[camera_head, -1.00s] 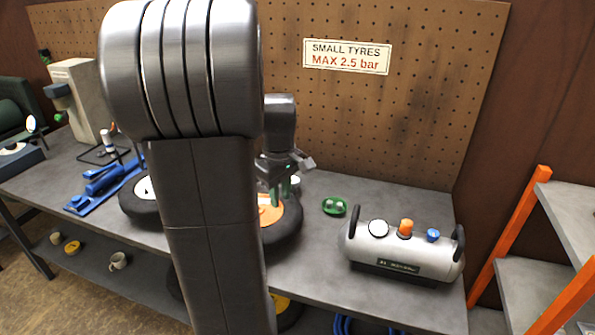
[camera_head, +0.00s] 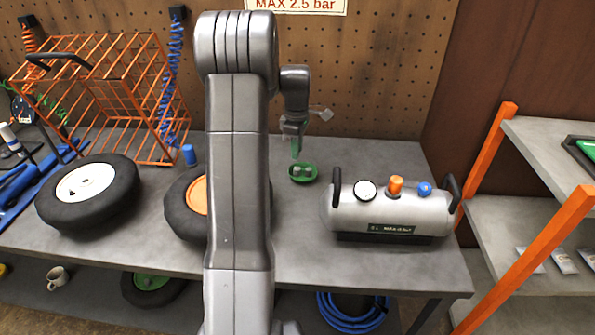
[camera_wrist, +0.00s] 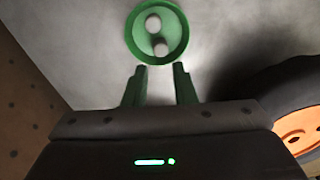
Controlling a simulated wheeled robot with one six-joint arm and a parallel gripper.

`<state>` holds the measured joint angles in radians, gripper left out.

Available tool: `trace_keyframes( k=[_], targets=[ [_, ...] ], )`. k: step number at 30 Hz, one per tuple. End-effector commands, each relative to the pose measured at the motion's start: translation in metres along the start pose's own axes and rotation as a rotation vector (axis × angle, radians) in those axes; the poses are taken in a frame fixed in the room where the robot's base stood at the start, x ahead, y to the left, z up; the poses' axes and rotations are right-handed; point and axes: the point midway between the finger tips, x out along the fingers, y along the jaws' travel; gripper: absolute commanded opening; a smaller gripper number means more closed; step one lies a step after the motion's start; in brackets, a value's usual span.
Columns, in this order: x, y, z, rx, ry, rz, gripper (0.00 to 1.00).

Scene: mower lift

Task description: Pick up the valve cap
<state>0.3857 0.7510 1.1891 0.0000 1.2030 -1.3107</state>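The small green dish (camera_head: 312,179) sits on the bench, left of the silver air tank. In the wrist view the round green dish (camera_wrist: 134,34) holds two small pale round pieces, one (camera_wrist: 153,23) above the other (camera_wrist: 160,48). They look like valve caps, but I cannot tell their exact shape. My gripper (camera_head: 296,154) points down just above the dish in the head view. In the wrist view my gripper (camera_wrist: 159,84) has its two green fingers apart, with nothing visible between them. The fingertips are close to the dish's near rim.
The silver tank (camera_head: 385,212) with gauge and knobs stands right of the dish. A tyre with an orange hub (camera_head: 197,195) lies left, partly behind my arm. A white-hubbed tyre (camera_head: 118,193) and an orange wire cage (camera_head: 105,85) are farther left. Bare bench surrounds the dish.

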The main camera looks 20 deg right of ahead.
Motion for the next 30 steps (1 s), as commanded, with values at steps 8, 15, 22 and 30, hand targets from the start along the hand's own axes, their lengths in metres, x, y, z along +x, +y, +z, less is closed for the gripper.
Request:
trace_keyframes(
  k=[8, 15, 22, 30],
  targets=[
    [0.023, -0.001, 0.001, 0.001, 0.0, -0.001, 0.24],
    [0.058, -0.002, 0.004, 0.0, 0.0, -0.001, 0.24],
    [0.067, -0.002, 0.004, 0.0, 0.001, 0.002, 0.24],
    [0.067, -0.002, 0.004, 0.001, 0.0, 0.002, 0.0]
  ],
)
